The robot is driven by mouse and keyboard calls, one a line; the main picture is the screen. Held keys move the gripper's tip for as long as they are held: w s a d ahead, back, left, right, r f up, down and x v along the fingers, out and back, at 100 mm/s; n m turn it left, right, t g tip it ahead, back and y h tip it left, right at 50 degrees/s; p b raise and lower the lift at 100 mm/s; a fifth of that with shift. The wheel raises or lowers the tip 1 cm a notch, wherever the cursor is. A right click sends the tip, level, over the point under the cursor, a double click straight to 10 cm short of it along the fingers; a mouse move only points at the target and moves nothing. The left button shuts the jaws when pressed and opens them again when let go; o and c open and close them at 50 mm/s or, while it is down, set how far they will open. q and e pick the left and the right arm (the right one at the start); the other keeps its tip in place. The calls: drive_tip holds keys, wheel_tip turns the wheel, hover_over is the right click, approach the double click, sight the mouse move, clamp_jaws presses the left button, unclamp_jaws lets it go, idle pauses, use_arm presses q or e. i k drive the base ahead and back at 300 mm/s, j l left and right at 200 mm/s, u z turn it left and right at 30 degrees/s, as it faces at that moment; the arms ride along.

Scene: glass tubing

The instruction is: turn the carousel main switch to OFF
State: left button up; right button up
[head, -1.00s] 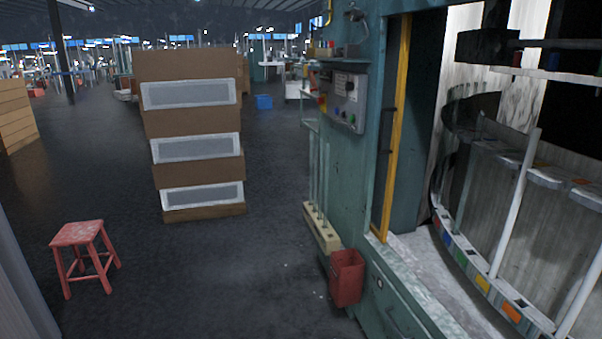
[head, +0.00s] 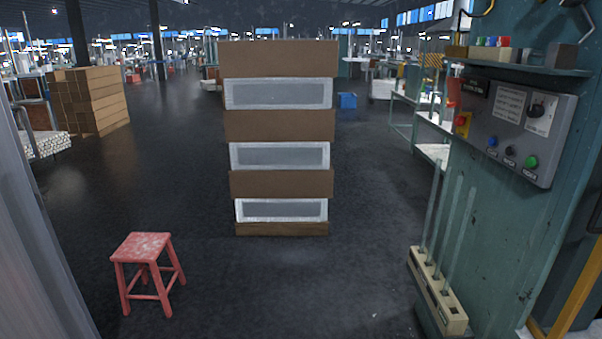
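A grey control panel (head: 490,115) is fixed to the green machine housing at the right in the head view. A black rotary knob (head: 539,109) sits on a white plate at its upper right. A red part on a yellow plate (head: 462,123) is at its left end. Blue, black and green buttons (head: 510,152) line its lower edge. The labels are too small to read, so I cannot tell which control is the main switch or its position. Neither gripper is in view.
A shelf (head: 520,66) with small coloured items is above the panel. Glass tubes stand in a cream rack (head: 437,290) below it. A stack of brown boxes (head: 280,125) stands ahead and a red stool (head: 148,272) at the left. Dark floor (head: 300,285) between them is clear.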

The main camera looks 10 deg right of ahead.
sight(458, 120)
drive_tip(key=i+j+z, duration=0.1)
drive_tip(key=i+z, duration=0.3)
drive_tip(key=i+j+z, duration=0.2)
drive_tip(key=i+z, duration=0.2)
drive_tip(key=i+j+z, duration=0.4)
drive_tip(key=i+l, duration=0.05)
